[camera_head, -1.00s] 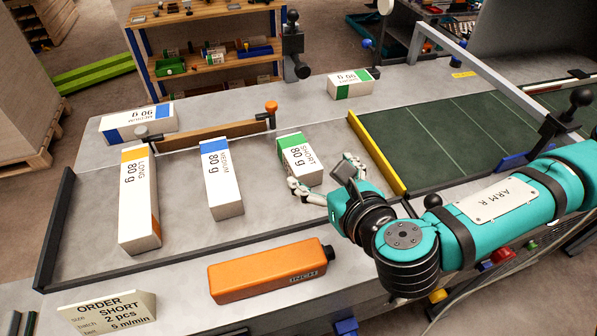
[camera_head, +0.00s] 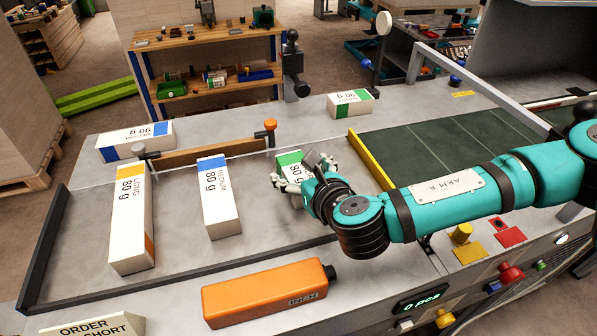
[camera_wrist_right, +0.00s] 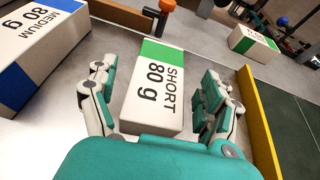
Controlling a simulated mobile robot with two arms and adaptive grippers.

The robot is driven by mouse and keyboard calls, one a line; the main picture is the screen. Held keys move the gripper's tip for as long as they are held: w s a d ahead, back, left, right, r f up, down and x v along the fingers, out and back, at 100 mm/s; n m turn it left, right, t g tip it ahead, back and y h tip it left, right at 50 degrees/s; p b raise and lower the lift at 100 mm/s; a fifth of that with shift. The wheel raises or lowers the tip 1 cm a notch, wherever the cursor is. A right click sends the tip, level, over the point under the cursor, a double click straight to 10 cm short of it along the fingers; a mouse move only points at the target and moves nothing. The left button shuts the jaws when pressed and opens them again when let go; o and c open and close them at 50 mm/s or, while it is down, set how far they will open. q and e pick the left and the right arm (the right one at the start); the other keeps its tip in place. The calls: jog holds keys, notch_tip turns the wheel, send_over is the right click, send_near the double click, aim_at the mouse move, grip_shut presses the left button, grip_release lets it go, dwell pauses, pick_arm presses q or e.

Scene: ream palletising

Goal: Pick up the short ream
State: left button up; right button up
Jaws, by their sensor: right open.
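The short ream, white with a green band and marked SHORT 80 g, lies in the tray area on the bench. It shows in the head view (camera_head: 289,170) and in the right wrist view (camera_wrist_right: 155,88). My right gripper (camera_head: 298,180) is over it, partly hiding it in the head view. In the right wrist view the gripper (camera_wrist_right: 155,100) is open, with one finger on each side of the ream and a visible gap on both sides. My left gripper is not in view.
The blue-banded medium ream (camera_head: 219,200) and the orange-banded long ream (camera_head: 131,220) lie to the left. A wooden bar (camera_head: 205,153) stands behind them. A yellow rail (camera_head: 376,162) borders the green belt on the right. An orange INCH block (camera_head: 265,293) lies in front.

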jog(key=shift+x, duration=1.15)
jog(key=shift+s, duration=0.1)
jog(key=shift+c, duration=1.1)
jog(key=c, duration=1.2)
